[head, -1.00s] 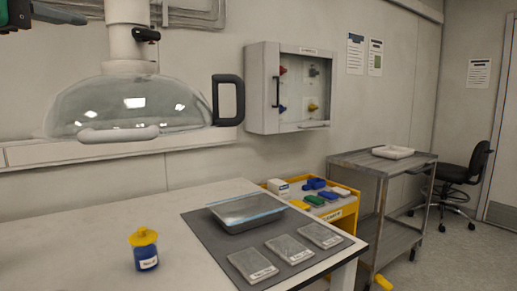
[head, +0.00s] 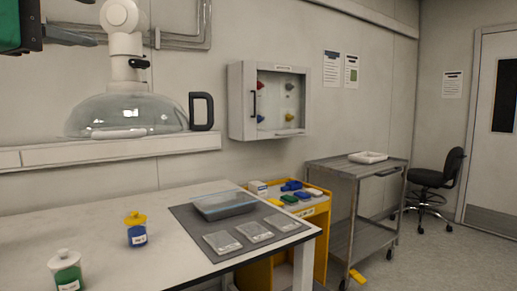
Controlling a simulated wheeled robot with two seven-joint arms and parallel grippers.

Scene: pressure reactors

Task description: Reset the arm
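A green and dark piece, seemingly my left gripper (head: 68,35), enters at the top left corner of the head view. It is raised high, left of the white jointed extraction arm (head: 122,50). It is cut off by the frame edge, and its finger opening does not show clearly. Nothing can be seen held in it. My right gripper is not in view. The extraction arm carries a clear dome hood (head: 125,112) with a black loop handle (head: 201,111) to its right.
A white bench (head: 95,212) bears a yellow-lidded blue jar (head: 137,230), a green jar (head: 67,270) and a grey mat (head: 190,222) with a lidded tray (head: 224,204) and flat plates. A yellow cart (head: 318,240), metal trolley (head: 340,182), wall cabinet (head: 235,100) and chair (head: 435,178) stand right.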

